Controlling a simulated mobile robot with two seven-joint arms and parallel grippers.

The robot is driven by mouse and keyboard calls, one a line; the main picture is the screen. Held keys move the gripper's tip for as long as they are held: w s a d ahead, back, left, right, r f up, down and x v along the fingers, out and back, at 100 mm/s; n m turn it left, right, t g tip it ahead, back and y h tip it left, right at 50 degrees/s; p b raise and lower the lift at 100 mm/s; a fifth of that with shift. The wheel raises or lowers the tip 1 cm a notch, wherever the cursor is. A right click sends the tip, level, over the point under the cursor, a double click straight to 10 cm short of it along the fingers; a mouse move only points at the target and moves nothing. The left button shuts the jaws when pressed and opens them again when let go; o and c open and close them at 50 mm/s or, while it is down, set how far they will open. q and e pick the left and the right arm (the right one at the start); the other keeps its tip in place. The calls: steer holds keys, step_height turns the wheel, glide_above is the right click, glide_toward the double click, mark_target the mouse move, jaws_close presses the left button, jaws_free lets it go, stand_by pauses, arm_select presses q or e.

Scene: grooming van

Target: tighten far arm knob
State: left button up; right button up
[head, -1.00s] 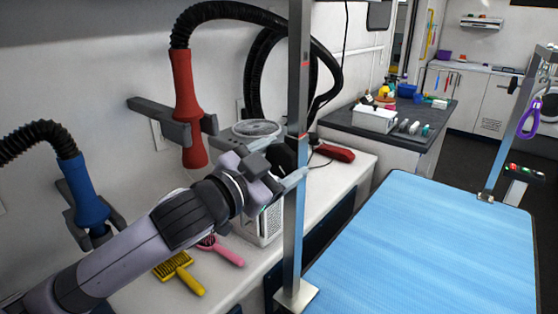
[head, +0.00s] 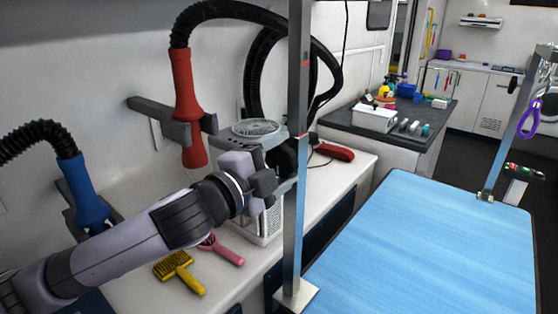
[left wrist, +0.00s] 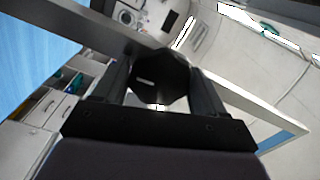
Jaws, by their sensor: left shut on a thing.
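In the left wrist view a black many-sided knob (left wrist: 160,78) with a short white mark sits between the two fingers of my left gripper (left wrist: 164,98), which is shut on it. A grey metal bar (left wrist: 95,28) runs up to the knob from the upper left. In the head view my left gripper (head: 284,163) is at the left side of the upright metal post (head: 293,220) at the table's near left corner. The knob is hard to make out there, as the gripper and dark shapes overlap. My right gripper is not in view.
The blue grooming table (head: 420,250) is bare. A yellow brush (head: 178,270) and a pink brush (head: 222,249) lie on the white counter below my left arm. A red dryer nozzle (head: 185,110) hangs above. A second post (head: 510,135) stands at the table's far right corner.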

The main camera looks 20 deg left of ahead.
mark_target(279, 163)
arm_select(q)
steer(key=shift+d+r+m, duration=0.1)
steer(key=shift+r+m, duration=0.1)
steer(key=shift+m, duration=0.1)
steer(key=o, duration=1)
steer(key=shift+f, duration=0.1)
steer(key=shift+c, duration=0.2)
steer(key=shift+s+a+f, duration=0.1)
steer(key=shift+s+a, duration=0.1)
steer(key=shift+s, duration=0.25)
steer(key=b+v, duration=0.1)
steer(key=v, duration=0.3)
steer(key=shift+s, duration=0.25)
steer(key=shift+b+v, duration=0.35)
steer(key=shift+v, duration=0.55)
